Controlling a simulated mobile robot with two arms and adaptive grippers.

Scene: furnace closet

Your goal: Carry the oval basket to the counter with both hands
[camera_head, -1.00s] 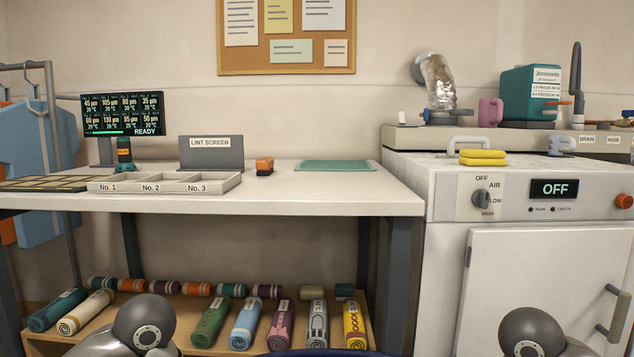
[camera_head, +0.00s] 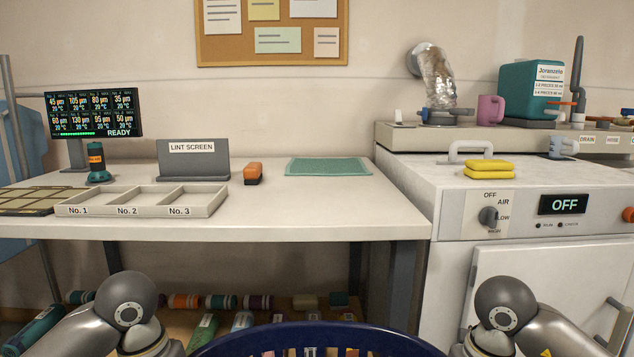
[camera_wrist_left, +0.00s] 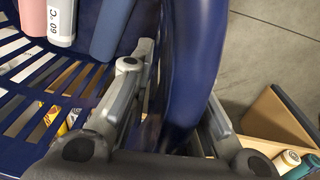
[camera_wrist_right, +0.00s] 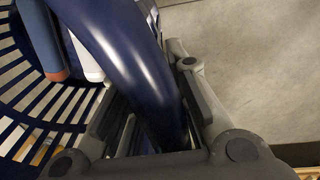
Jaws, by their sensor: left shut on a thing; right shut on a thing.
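The dark blue oval basket (camera_head: 318,332) shows at the bottom middle of the head view, with only its far rim and part of its slotted inside visible. My left gripper (camera_wrist_left: 165,125) is shut on the basket's rim (camera_wrist_left: 195,60) in the left wrist view. My right gripper (camera_wrist_right: 150,115) is shut on the opposite rim (camera_wrist_right: 120,45) in the right wrist view. Rolled or tube-like items lie inside, one marked 60 °C (camera_wrist_left: 62,20). The counter (camera_head: 300,220) is a white-topped bench ahead. Both gripper fingers are out of sight in the head view.
The counter's front middle and right are clear. A white machine (camera_head: 530,200) adjoins on the right. Rolls lie on a shelf below.

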